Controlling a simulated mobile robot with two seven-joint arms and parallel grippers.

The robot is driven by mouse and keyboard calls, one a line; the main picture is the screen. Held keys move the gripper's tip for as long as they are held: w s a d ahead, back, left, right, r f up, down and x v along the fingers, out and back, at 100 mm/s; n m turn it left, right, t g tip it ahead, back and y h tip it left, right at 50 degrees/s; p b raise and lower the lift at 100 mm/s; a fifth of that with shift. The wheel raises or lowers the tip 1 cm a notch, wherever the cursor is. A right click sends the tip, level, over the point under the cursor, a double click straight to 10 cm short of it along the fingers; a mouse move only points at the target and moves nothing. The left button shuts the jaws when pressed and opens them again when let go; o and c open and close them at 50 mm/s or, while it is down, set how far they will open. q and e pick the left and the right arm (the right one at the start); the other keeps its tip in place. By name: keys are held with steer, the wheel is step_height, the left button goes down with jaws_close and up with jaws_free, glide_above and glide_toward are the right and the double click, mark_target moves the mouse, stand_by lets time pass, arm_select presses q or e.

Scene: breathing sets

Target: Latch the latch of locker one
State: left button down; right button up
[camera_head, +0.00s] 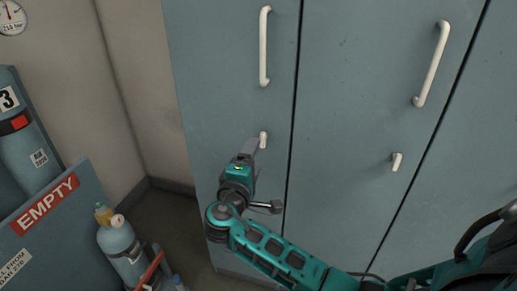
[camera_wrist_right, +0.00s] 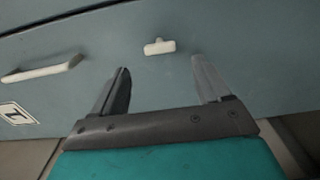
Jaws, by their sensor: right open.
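A blue-grey locker door (camera_head: 226,75) stands shut at the left of the locker row. Its small white latch (camera_head: 263,139) sits below the long white handle (camera_head: 264,46). In the right wrist view the gripper (camera_wrist_right: 160,80) is open and empty. The latch (camera_wrist_right: 159,47) lies just beyond the fingertips and between their lines, apart from both fingers. My left gripper is in neither view.
A second door (camera_head: 362,100) to the right has its own handle (camera_head: 433,64) and latch (camera_head: 397,161). At the left are a bin marked EMPTY (camera_head: 48,203), a numbered cylinder (camera_head: 22,150), a small cylinder (camera_head: 121,246) and a gauge (camera_head: 11,17).

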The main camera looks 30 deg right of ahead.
steer(key=v, duration=0.6)
stand_by(0.3)
steer(key=s+a+f+n+g+y, duration=0.1)
steer(key=s+f+y, duration=0.1)
steer(key=f+y, duration=0.35)
steer(key=s+a+f+y, duration=0.2)
steer(key=s+f+y, duration=0.1)
steer(key=f, duration=0.6)
steer(key=s+a+f+m+y, duration=0.2)
steer(key=s+f+m+y, duration=0.1)
steer(key=s, duration=0.3)
steer(key=s+a+f+m+y, duration=0.2)
steer(key=s+f+m+y, duration=0.1)
steer(key=s+y, duration=0.1)
steer(key=shift+s+m, duration=0.3)
steer(key=shift+s, duration=0.6)
steer(key=shift+f, duration=0.1)
